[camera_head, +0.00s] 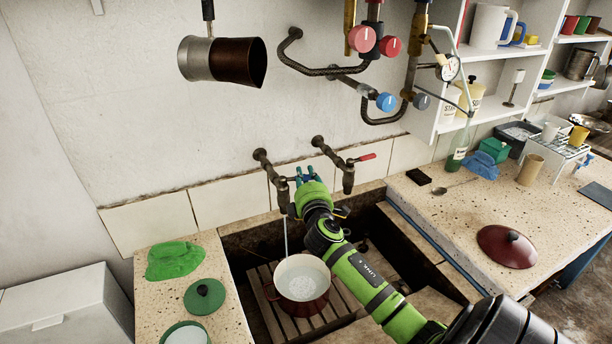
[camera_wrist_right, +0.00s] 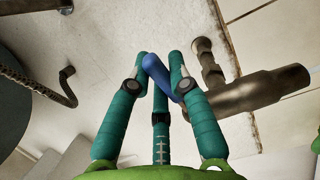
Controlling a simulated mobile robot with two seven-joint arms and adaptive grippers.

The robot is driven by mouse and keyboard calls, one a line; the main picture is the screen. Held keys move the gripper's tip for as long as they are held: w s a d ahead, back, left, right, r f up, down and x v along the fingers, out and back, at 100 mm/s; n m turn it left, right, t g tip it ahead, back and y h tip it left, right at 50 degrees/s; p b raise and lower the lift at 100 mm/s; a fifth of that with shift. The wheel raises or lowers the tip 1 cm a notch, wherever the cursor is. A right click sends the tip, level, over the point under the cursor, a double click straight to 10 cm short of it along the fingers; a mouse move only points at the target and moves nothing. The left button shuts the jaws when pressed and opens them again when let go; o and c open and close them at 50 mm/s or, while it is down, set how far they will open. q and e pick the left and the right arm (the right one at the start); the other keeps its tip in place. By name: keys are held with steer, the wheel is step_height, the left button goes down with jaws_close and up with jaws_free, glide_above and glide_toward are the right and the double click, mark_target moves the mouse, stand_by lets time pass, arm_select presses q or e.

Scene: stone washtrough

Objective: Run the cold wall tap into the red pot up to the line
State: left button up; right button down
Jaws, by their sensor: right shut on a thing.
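The red pot (camera_head: 312,304) stands upright on the wooden slats in the trough, with a pale inside. A thin stream of water (camera_head: 286,236) falls from the left wall tap (camera_head: 283,196) into it, and some water (camera_head: 302,285) shows at its bottom. I cannot make out the line inside. My right gripper (camera_head: 306,174) is shut on the tap's blue lever (camera_wrist_right: 158,76); the wrist view shows the lever between its teal fingers, with the brass tap body (camera_wrist_right: 238,97) to the right. My left gripper is out of view.
A second wall tap with a red lever (camera_head: 363,158) is close on the right. A dark red lid (camera_head: 507,246) lies on the right counter. A green cloth (camera_head: 173,260) and green lid (camera_head: 204,297) lie on the left ledge. Pipes and valves (camera_head: 363,40) hang above.

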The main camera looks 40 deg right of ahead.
steer(key=shift+w+d+n+t+y, duration=0.1)
steer(key=shift+w+n+t+y, duration=0.2)
steer(key=shift+n+y, duration=0.35)
steer(key=shift+w+d+n+t+y, duration=0.15)
steer(key=shift+n+t+y, duration=0.3)
steer(key=shift+y, duration=0.45)
steer(key=shift+w+d+n+t+y, duration=0.1)
steer(key=shift+w+n+t+y, duration=0.35)
steer(key=shift+y, duration=0.3)
steer(key=shift+s, duration=0.15)
steer(key=c, duration=1.1)
jaws_free()
steer(key=v, duration=1.2)
steer(key=shift+r, duration=0.15)
